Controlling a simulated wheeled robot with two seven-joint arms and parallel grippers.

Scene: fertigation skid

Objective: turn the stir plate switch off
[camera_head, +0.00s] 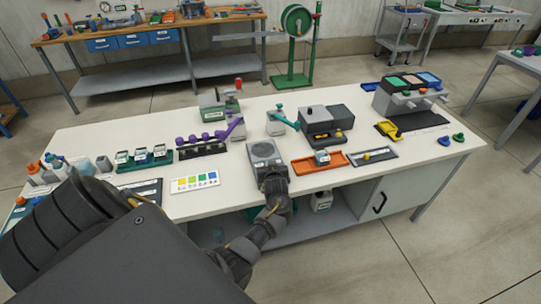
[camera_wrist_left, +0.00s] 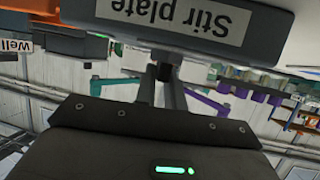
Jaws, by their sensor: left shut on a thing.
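The stir plate (camera_head: 264,150), a grey box with a round dark top, stands near the front edge of the white bench. In the left wrist view its front (camera_wrist_left: 270,28) with the "Stir plate" label appears upside down. My left gripper (camera_head: 271,180) is at the plate's front side; in the left wrist view its fingers (camera_wrist_left: 168,84) close together on a small dark switch (camera_wrist_left: 165,66) by the label. The switch is mostly hidden by the fingers, and its position cannot be told. My right gripper is not in view.
An orange tray (camera_head: 303,166) lies right of the stir plate and a colour card (camera_head: 195,182) lies left. A purple-handled rack (camera_head: 203,149) and a teal-armed device (camera_head: 276,124) stand behind. Bare bench shows between card and plate.

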